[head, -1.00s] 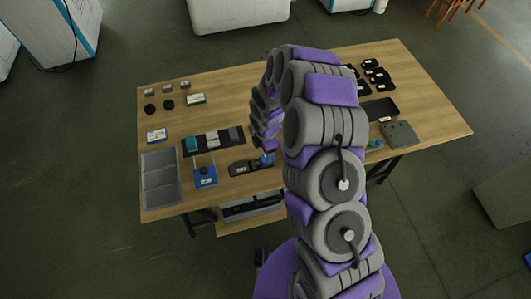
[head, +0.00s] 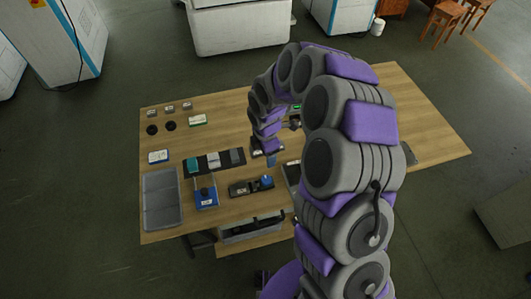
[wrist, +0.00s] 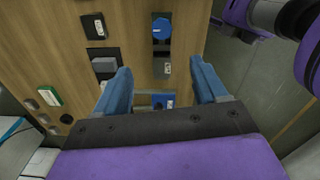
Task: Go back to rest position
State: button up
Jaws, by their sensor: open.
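My gripper (head: 271,158) hangs above the wooden table (head: 230,228), at the end of my bent arm. In the wrist view its two blue fingers (wrist: 163,85) are wide apart with nothing held between them. A black fixture with a blue knob (head: 252,187) lies on the table just left of and nearer than my gripper; the knob also shows in the wrist view (wrist: 162,28). My arm hides much of the table's right half.
A black tray (head: 225,160) with several blocks, a blue stand (head: 205,195) and a grey divided bin (head: 161,200) are on the left half. Small dark discs and cards lie behind. White machines (head: 240,25) stand beyond the table. The floor at left is clear.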

dwell(0.3)
jog(key=s+d+r+m+b, duration=0.1)
jog(key=s+d+r+m, duration=0.45)
jog(key=s+r, duration=0.25)
jog(key=s+d+r+m+b, duration=0.1)
jog(key=s+d+r+m, duration=0.3)
jog(key=s+r+m, duration=0.3)
jog(key=s+d+r+m+g, duration=0.1)
jog(key=s+d+r+m, duration=0.1)
jog(key=s+m, duration=0.3)
jog(key=s+d+r+m+b, duration=0.1)
jog(key=s+m, duration=0.4)
jog(key=s, duration=0.8)
jog(key=shift+d+r+m+g, duration=0.4)
jog(key=shift+d+r, duration=0.2)
jog(key=shift+d, duration=0.35)
